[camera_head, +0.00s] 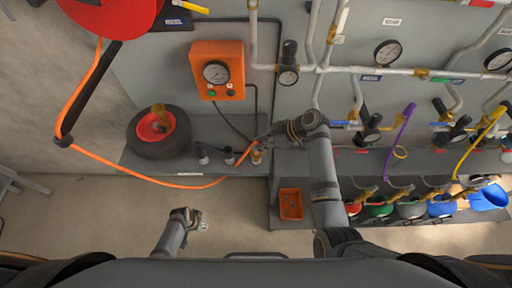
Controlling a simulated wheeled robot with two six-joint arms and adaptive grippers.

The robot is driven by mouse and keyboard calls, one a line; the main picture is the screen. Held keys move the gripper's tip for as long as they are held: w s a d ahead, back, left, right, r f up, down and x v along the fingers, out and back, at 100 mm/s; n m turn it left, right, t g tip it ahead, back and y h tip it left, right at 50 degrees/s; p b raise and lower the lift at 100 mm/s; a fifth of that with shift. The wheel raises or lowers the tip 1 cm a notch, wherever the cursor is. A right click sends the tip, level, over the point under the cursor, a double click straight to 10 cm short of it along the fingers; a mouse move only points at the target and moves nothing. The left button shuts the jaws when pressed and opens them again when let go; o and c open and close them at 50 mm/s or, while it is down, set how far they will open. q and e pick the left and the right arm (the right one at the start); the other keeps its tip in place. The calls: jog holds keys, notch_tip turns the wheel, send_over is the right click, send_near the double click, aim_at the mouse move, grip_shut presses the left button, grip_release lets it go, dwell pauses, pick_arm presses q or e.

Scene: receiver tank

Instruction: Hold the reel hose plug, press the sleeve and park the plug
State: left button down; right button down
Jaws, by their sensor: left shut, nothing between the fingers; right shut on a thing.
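The orange reel hose (180,186) runs from the red reel (105,12) at the upper left, down through a dark guide, then right and up to my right gripper (264,138). My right gripper is shut on the hose plug at the hose's end, above the bench edge. The plug and its sleeve are mostly hidden by the fingers and too small to make out. A small brass fitting (256,156) stands just below the gripper. My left gripper (196,218) is shut and empty, low in front of the bench, well apart from the hose.
A wheel with a red hub (158,131) lies on the bench. An orange gauge box (218,72) is on the wall. Pipes, gauges and hanging hoses fill the right side. An orange tray (291,204) sits low beside my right arm. Floor around my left gripper is clear.

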pick_arm(q)
jog(key=w+d+r+m+h, duration=0.1)
jog(key=w+d+r+m, duration=0.1)
jog(key=w+r, duration=0.3)
jog(key=w+d+r+m+h, duration=0.2)
jog(key=w+d+r+m, duration=0.1)
jog(key=r, duration=0.8)
jog(key=w+d+r+m+h, duration=0.2)
jog(key=w+d+r+m, duration=0.1)
jog(key=w+r, duration=0.3)
jog(key=shift+w+d+r, duration=0.3)
jog(key=shift+d+r, duration=0.6)
jog(key=shift+r, duration=0.05)
jog(key=w+d+r+m+t+h, duration=0.2)
jog(key=w+r+m, duration=0.15)
jog(key=r, duration=0.85)
jog(key=x, duration=1)
jog(key=shift+d, duration=0.2)
